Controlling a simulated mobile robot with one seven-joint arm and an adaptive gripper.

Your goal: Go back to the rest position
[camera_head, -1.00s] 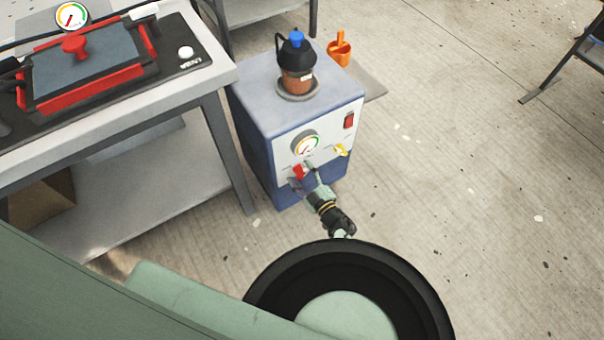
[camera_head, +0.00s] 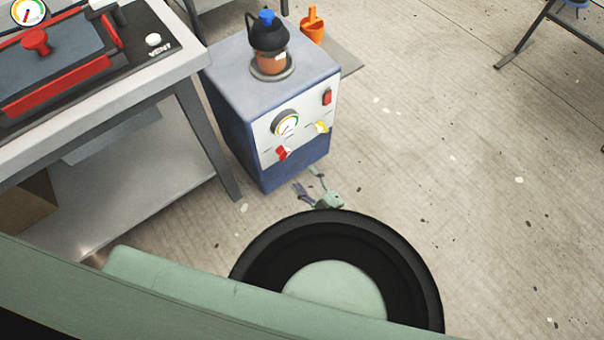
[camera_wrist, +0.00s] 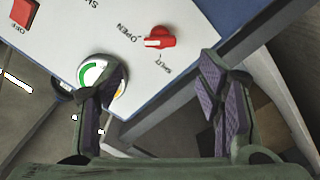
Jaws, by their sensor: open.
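My gripper (camera_head: 308,183) is open and empty in the head view, in front of the blue cabinet's lower front and apart from it. My own arm hides most of the wrist behind it. The wrist view shows both fingers of my gripper (camera_wrist: 160,100) spread wide, with nothing between them. Beyond them is the cabinet's white panel, with a red knob (camera_wrist: 160,38) between the marks OPEN and SHUT. The same red knob (camera_head: 283,153) sits low on the panel in the head view.
The blue cabinet (camera_head: 235,130) carries a dark pot with a blue cap (camera_head: 268,35). A grey bench (camera_head: 185,70) with a red-framed mould (camera_head: 60,88) is at left. The floor at right (camera_head: 480,200) is open.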

